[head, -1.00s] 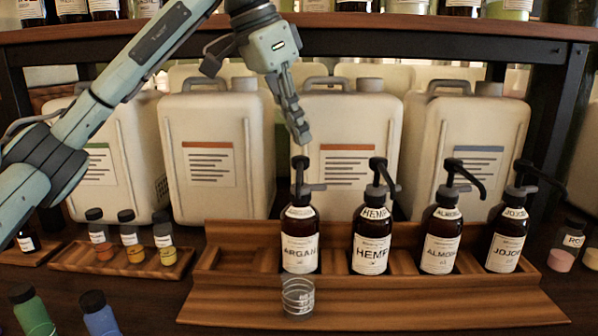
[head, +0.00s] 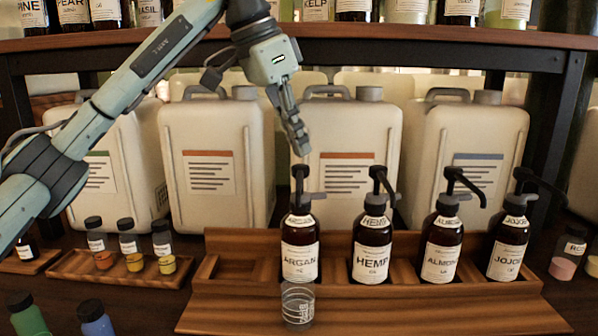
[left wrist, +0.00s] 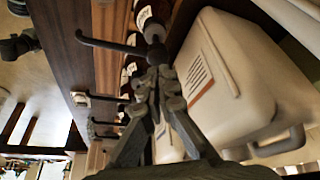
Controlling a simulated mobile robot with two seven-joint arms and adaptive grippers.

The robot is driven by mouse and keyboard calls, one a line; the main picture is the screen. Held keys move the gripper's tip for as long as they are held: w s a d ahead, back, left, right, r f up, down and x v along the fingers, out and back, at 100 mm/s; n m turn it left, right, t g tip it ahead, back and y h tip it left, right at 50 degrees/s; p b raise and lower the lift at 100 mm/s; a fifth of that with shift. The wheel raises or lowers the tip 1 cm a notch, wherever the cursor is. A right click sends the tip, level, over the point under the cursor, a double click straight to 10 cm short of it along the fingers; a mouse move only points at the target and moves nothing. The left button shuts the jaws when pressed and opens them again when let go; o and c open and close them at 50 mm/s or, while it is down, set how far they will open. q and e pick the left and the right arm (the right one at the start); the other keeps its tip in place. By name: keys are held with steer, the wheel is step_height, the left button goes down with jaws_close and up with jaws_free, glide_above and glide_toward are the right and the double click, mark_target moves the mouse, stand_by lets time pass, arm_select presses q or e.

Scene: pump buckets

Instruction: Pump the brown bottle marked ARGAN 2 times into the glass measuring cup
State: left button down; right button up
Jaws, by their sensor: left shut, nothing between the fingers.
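The brown ARGAN bottle (head: 300,262) stands upright at the left of the row of pump bottles, its black pump head (head: 300,178) raised. The glass measuring cup (head: 298,304) stands upright on the wooden base directly in front of it; I see no clear liquid in it. My left gripper (head: 299,150) is shut and empty, pointing down just above the ARGAN pump head, with a small gap in the head view. In the left wrist view, the fingertips (left wrist: 156,76) overlap a black pump head (left wrist: 155,52), so contact cannot be told there. My right gripper is not in view.
The HEMP (head: 372,258), ALMOND (head: 440,256) and JOJOBA (head: 506,255) pump bottles stand to the right in the wooden rack (head: 340,317). Large cream canisters (head: 215,160) stand close behind. A shelf (head: 400,40) crosses above. Small vials (head: 130,250) stand at left.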

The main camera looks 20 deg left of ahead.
mark_target(301, 166)
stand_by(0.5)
arm_select(q)
steer(key=shift+f, duration=0.1)
steer(key=shift+f+b, duration=0.85)
steer(key=shift+f, duration=0.75)
step_height(301, 166, up, 3)
steer(key=p, duration=0.2)
steer(key=shift+f+p, duration=0.1)
steer(key=shift+p, duration=0.25)
